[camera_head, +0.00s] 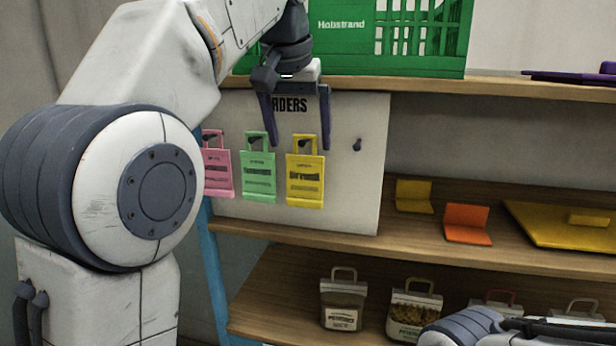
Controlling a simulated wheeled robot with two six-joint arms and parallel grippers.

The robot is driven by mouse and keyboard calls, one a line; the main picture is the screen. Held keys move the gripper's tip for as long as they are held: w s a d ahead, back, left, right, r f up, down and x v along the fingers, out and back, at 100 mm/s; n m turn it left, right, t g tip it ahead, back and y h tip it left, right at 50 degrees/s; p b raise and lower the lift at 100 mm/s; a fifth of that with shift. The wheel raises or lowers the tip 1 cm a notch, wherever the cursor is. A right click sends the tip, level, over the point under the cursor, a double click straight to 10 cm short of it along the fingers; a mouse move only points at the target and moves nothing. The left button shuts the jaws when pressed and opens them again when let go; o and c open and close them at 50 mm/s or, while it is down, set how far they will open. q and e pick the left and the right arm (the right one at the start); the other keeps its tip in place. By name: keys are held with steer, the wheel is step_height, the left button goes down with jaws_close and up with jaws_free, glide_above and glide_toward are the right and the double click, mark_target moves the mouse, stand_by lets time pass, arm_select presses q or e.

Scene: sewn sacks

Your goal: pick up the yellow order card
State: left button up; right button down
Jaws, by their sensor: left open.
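The yellow order card (305,182) hangs by its loop handle on the white order board, at the right end of a row of cards. A green card (258,178) hangs to its left, and a pink card (217,172) left of that, partly hidden by my left arm. My left gripper (299,140) is open, its two dark fingers pointing down in front of the board's heading. The fingertips are just above the green and yellow cards, one toward each side of the yellow card's handle. I cannot tell how far they are from the board. My right gripper is not visible.
The order board (350,205) has a bare peg (357,145) at right. A green crate (420,40) stands on the upper shelf. Yellow (414,196) and orange (467,224) holders sit on the middle shelf. Several small sacks, including one (342,303), stand on the lower shelf.

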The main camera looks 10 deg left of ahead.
mark_target(305, 166)
arm_select(q)
steer(key=x, duration=0.3)
steer(key=shift+a, duration=0.1)
steer(key=shift+x, duration=2.5)
steer(key=shift+d, duration=0.2)
steer(key=c, duration=1)
